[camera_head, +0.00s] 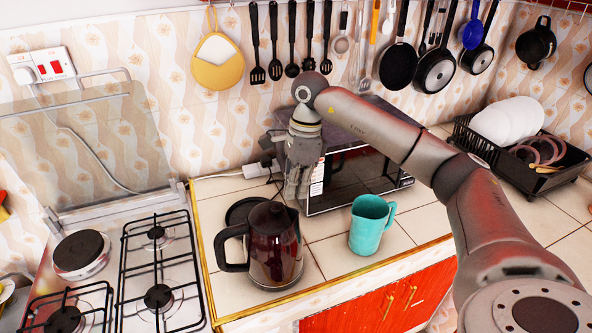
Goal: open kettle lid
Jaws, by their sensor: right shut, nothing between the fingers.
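A dark red, see-through kettle (272,252) with a black handle on its left stands upright on the tiled counter (329,256). Its dark lid (268,214) is at the top, and it looks closed. My right gripper (294,194) points down just behind and to the right of the kettle's top, in front of the microwave's left side. Its fingers are shut and empty. I cannot tell whether the fingertips touch the kettle. My left gripper is not in view.
A teal mug (370,224) stands close to the right of the kettle. A black microwave (351,158) is behind. A gas stove (155,265) lies to the left. A dish rack (565,168) with white plates is at the right. Utensils and pans hang on the wall.

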